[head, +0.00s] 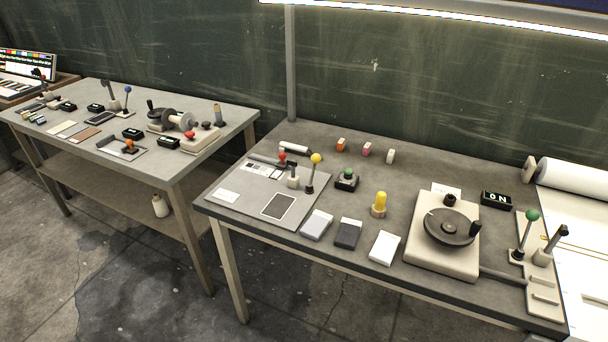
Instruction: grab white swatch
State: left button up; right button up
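A white swatch (384,248) lies flat near the front edge of the right table (300,240). To its left lie a dark grey swatch (348,233) and a light grey swatch (316,225), in a loose row with small gaps. The white swatch is the brightest of the three, and nothing covers it. Neither of my grippers shows in the head view.
A beige base with a black handwheel (447,228) stands just right of the white swatch. A yellow knob (379,204) stands behind it. A grey plate with levers (240,205) lies to the left. A second cluttered table (75,95) stands further left.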

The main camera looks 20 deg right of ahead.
aim_at(384, 250)
jog(key=z, duration=1.25)
jog(key=j+z, duration=0.1)
jog(key=j, duration=0.7)
jog(key=j+z, duration=0.15)
jog(key=j, duration=0.7)
jog(key=k, duration=0.05)
